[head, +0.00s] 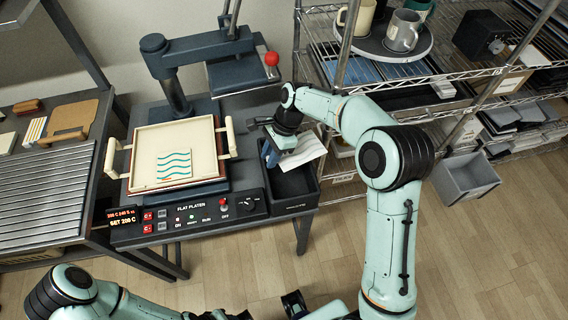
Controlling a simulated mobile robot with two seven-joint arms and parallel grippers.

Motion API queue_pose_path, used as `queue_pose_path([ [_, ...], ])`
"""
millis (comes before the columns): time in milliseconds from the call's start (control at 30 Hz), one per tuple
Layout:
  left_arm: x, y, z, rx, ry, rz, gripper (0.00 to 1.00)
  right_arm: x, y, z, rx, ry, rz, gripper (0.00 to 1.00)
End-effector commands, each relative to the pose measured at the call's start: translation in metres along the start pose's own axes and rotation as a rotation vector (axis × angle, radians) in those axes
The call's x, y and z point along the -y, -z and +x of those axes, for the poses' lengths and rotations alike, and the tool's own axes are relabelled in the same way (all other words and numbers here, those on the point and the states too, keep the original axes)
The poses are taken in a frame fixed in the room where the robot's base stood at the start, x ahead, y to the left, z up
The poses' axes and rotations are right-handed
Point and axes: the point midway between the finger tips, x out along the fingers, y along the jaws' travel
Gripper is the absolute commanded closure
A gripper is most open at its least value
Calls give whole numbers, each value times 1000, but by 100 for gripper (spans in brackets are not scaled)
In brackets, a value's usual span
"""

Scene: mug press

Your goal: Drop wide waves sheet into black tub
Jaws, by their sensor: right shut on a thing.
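My right gripper (273,152) is shut on a white sheet (304,151), which hangs tilted out to the right of the fingers. The sheet is above the black tub (292,188) and covers part of its back; faint marks on it are too small to read. The black tub sits on the right end of the press table, and its visible inside looks empty. A cream square with teal wavy lines (174,165) lies on the press's light platen (200,137). Part of my left arm shows at the bottom left; its fingers are not visible.
The press head with a red knob (271,59) is swung up behind the platen. A control panel (190,217) runs along the table front. A wire rack with mugs (403,30) stands at the right. A grey bin (467,178) is on the floor.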

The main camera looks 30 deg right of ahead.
Motion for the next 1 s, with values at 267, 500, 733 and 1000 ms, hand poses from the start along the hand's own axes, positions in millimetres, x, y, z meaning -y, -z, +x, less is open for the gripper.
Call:
queue_pose_path([
  [267, 11, -3, 27, 11, 4, -4, 57, -1, 12, 27, -1, -2, 2, 100],
  [500, 17, 1, 50, 1, 2, -4, 57, -1, 22, 52, 0, -2, 1, 100],
  [733, 17, 4, 51, -9, 0, -3, 57, 0, 23, 54, 0, -1, 1, 100],
  [1000, 17, 4, 50, -9, 0, -3, 57, 0, 22, 53, 0, 0, 0, 44],
])
